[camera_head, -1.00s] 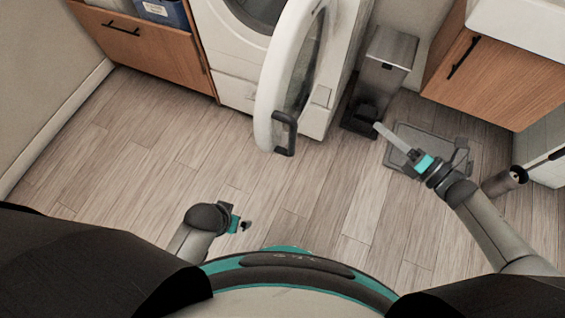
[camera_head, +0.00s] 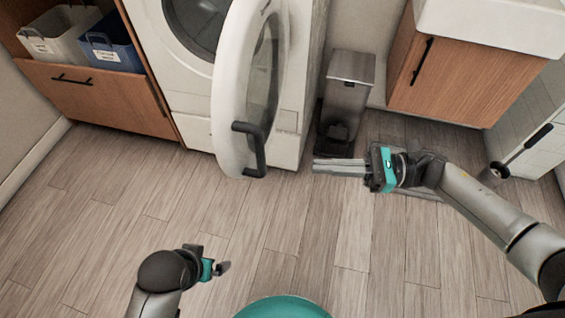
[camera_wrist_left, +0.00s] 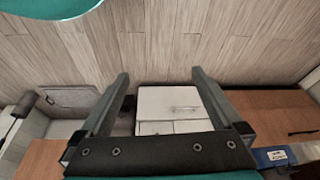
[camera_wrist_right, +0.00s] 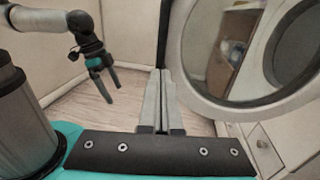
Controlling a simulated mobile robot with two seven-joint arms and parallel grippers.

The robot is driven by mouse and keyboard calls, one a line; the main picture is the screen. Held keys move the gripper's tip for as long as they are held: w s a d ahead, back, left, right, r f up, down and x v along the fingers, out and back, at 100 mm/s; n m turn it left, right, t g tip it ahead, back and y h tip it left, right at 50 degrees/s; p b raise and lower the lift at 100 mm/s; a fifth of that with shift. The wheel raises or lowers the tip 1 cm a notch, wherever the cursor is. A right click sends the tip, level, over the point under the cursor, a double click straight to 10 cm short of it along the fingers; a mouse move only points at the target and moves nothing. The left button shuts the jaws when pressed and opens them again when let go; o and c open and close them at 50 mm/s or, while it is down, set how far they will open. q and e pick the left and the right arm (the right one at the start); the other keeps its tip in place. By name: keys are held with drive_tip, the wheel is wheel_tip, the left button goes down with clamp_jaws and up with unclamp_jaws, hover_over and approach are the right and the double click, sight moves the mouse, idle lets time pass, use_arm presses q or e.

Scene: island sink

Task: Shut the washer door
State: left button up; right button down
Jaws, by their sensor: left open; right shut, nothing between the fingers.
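The white washer (camera_head: 180,92) stands at the back. Its round door (camera_head: 228,90) is swung wide open toward me, with a dark handle (camera_head: 252,148) at its lower edge. In the right wrist view the door's rim and glass (camera_wrist_right: 225,60) fill the upper right. My right gripper (camera_head: 318,165) is shut and empty, to the right of the handle and apart from it, with its fingers pointing left. The fingers show side by side in the right wrist view (camera_wrist_right: 160,80). My left gripper (camera_head: 224,268) is low in front, open and empty; its spread fingers show in the left wrist view (camera_wrist_left: 158,78).
A metal pedal bin (camera_head: 347,95) stands right of the washer. A wooden cabinet (camera_head: 460,75) under a white sink is at the right. A wooden unit (camera_head: 100,100) with a blue basket (camera_head: 112,45) is at the left. The floor (camera_head: 200,210) before the washer is clear.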

drive_tip(key=w+a, duration=0.1)
drive_tip(key=a, duration=0.7)
drive_tip(key=shift+a+b, duration=0.25)
drive_tip(key=shift+b, duration=0.05)
